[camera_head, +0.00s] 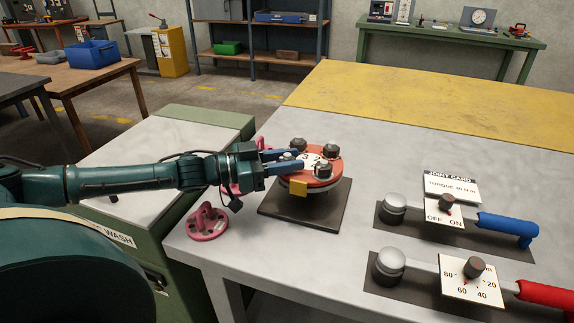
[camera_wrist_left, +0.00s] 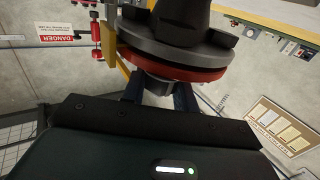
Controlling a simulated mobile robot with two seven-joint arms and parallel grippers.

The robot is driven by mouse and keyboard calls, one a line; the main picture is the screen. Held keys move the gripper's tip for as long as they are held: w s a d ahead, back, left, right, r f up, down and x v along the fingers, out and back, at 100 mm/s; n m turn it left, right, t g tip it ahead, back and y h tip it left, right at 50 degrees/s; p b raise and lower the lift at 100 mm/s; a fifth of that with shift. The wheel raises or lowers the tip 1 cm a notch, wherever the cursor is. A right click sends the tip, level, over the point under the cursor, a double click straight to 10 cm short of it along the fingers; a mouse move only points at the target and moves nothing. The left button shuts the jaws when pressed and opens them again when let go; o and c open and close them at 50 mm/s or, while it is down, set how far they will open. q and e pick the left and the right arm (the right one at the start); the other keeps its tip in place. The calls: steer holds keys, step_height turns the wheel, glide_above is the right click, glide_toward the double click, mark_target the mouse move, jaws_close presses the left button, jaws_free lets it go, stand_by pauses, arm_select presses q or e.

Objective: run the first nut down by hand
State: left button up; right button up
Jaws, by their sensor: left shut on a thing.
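The flanged spool stands upright on a black base plate (camera_head: 283,212), with a red upper flange (camera_head: 322,183) and a grey flange under it. Several dark nuts (camera_head: 323,171) sit around the flange's top, and a number label is partly hidden. My left gripper (camera_head: 288,160) reaches in from the left, its blue fingers over the flange's near-left side, shut on a nut (camera_head: 286,155) there. In the left wrist view, upside down, the fingers (camera_wrist_left: 160,95) close around a grey nut (camera_wrist_left: 155,84) by the red flange (camera_wrist_left: 180,70). How far down its thread the nut sits is hidden.
A yellow tag (camera_head: 299,188) hangs on the flange's front. A pink flanged part (camera_head: 207,222) lies at the bench's left edge. To the right are a blue-handled tool (camera_head: 507,225), a red-handled tool (camera_head: 545,293) and a joint card (camera_head: 451,187). The bench behind the spool is clear.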

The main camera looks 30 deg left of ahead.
arm_select(q)
steer(key=m+g+h+p, duration=0.2)
steer(key=g, duration=0.1)
steer(key=shift+w+r+m+h, duration=0.15)
steer(key=shift+r+m+h, duration=0.15)
steer(key=shift+m+h, duration=0.1)
steer(key=shift+f+m+g+h+p, duration=0.1)
steer(key=shift+m+g+h+p, duration=0.1)
steer(key=shift+m+g+h, duration=0.7)
steer(key=shift+f+m+g+h+p, duration=0.15)
steer(key=shift+m+g, duration=0.45)
steer(key=shift+g, duration=1.1)
steer(key=shift+r, duration=0.1)
steer(key=o, duration=1)
steer(key=shift+d, duration=0.1)
steer(key=shift+c, duration=0.2)
steer(key=b+v, duration=0.1)
steer(key=v, duration=0.6)
steer(key=shift+a, duration=0.3)
